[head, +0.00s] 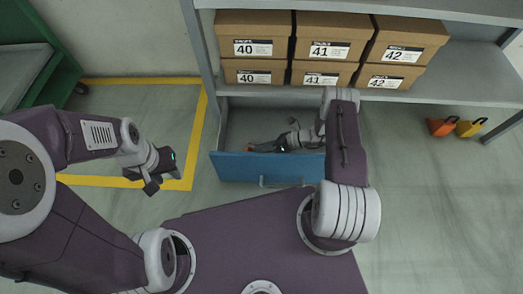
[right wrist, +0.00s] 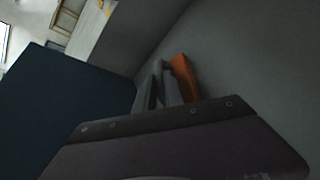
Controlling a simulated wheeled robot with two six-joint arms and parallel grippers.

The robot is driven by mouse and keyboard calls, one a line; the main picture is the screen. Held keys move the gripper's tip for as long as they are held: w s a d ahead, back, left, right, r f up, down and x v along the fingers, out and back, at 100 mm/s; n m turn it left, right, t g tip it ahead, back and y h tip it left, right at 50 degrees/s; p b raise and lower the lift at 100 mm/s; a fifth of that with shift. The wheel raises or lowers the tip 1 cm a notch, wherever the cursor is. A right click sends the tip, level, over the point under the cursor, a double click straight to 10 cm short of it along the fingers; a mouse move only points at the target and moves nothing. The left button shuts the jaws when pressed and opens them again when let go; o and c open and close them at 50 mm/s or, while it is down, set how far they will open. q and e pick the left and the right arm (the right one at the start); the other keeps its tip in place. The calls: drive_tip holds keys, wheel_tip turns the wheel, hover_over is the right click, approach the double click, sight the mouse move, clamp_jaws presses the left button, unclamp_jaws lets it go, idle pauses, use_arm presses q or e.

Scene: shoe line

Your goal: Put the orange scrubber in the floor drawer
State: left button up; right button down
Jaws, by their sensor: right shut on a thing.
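The floor drawer (head: 230,168) stands pulled open under the shelf, with its blue front towards me. My right arm reaches down into it, and my right gripper (head: 256,148) is low inside, behind the blue front. The orange scrubber (head: 250,149) shows as a small orange patch at its fingertips. In the right wrist view the fingers of my right gripper (right wrist: 158,88) are close together on the orange scrubber (right wrist: 184,75), which is partly hidden by them. My left gripper (head: 148,181) hangs over the floor left of the drawer, apart from it; its jaw gap is unclear.
Brown shoe boxes (head: 320,45) are stacked on the shelf above the drawer. An orange object (head: 440,127) and a yellow object (head: 469,127) are on the right. A green cart (head: 60,75) stands at the far left. A yellow floor line (head: 198,135) runs left of the drawer.

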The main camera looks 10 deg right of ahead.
drive_tip(key=c, duration=1.8)
unclamp_jaws()
drive_tip(key=shift+c, duration=0.2)
drive_tip(key=o, duration=0.4)
drive_tip(key=shift+r, duration=0.15)
drive_tip(key=p+v, duration=0.5)
drive_tip(key=v, duration=0.6)
drive_tip(key=s+a+r+n+g+h, duration=0.1)
drive_tip(key=s+r+n+h, duration=0.4)
drive_tip(key=r+n, duration=0.7)
drive_tip(key=s+a+r+n+g+h, duration=0.1)
drive_tip(key=s+r+n+h, duration=0.5)
drive_tip(key=r+n, duration=0.7)
drive_tip(key=s+a+n, duration=0.1)
drive_tip(key=n, duration=0.2)
drive_tip(key=shift+a+n+g, duration=0.3)
drive_tip(key=shift+a+n, duration=0.1)
